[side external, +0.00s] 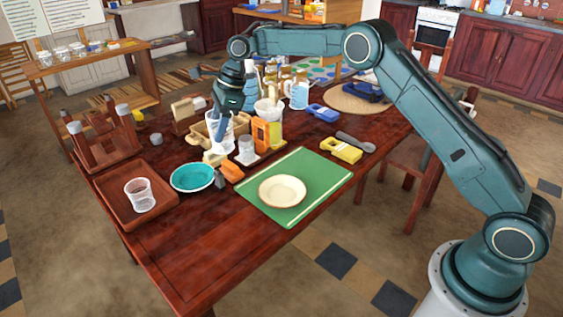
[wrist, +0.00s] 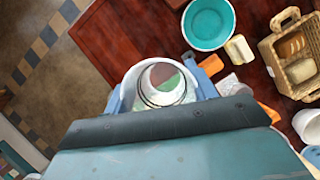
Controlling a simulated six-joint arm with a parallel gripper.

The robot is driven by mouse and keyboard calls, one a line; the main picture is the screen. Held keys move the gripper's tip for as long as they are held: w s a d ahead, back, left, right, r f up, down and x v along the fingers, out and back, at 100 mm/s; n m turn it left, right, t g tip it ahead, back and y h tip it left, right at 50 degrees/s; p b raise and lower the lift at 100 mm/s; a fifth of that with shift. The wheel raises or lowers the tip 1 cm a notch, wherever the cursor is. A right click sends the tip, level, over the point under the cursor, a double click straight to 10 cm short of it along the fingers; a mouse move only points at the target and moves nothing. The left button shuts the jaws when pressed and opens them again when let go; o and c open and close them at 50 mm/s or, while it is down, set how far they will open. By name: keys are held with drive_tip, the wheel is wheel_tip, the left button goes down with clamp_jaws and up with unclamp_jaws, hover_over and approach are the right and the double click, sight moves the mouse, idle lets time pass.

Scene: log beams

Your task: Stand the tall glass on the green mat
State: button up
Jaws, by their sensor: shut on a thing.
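My gripper (side external: 222,112) is shut on a tall clear glass (side external: 219,136) and holds it upright above the far part of the table. In the wrist view I look down into the glass's round rim (wrist: 131,75), between the fingers of my gripper (wrist: 160,92). The green mat (side external: 328,181) lies flat at the table's near right edge, to the right of and nearer than the glass. A cream plate (side external: 283,190) rests on the mat's near left part. The mat's far right part is bare.
A teal bowl (side external: 192,177) and a wooden tray (side external: 112,186) holding a short glass (side external: 140,193) stand at left. A smaller glass (side external: 246,146), an orange box (side external: 261,135) and a yellow item (side external: 341,151) stand near the mat. A wicker basket (wrist: 311,78) is at right in the wrist view.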

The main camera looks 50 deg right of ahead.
drive_tip(key=s+d, duration=0.3)
drive_tip(key=d, duration=0.8)
drive_tip(key=s+d, duration=0.4)
drive_tip(key=d, duration=0.7)
drive_tip(key=s+d, duration=0.4)
drive_tip(key=d, duration=0.7)
drive_tip(key=shift+r, duration=0.4)
drive_tip(key=shift+f, duration=0.1)
hover_over(323, 168)
wheel_tip(323, 168, down, 16)
drive_tip(key=shift+r, duration=0.2)
drive_tip(key=shift+s+f, duration=0.1)
drive_tip(key=shift+f, duration=2)
drive_tip(key=shift+f, duration=0.2)
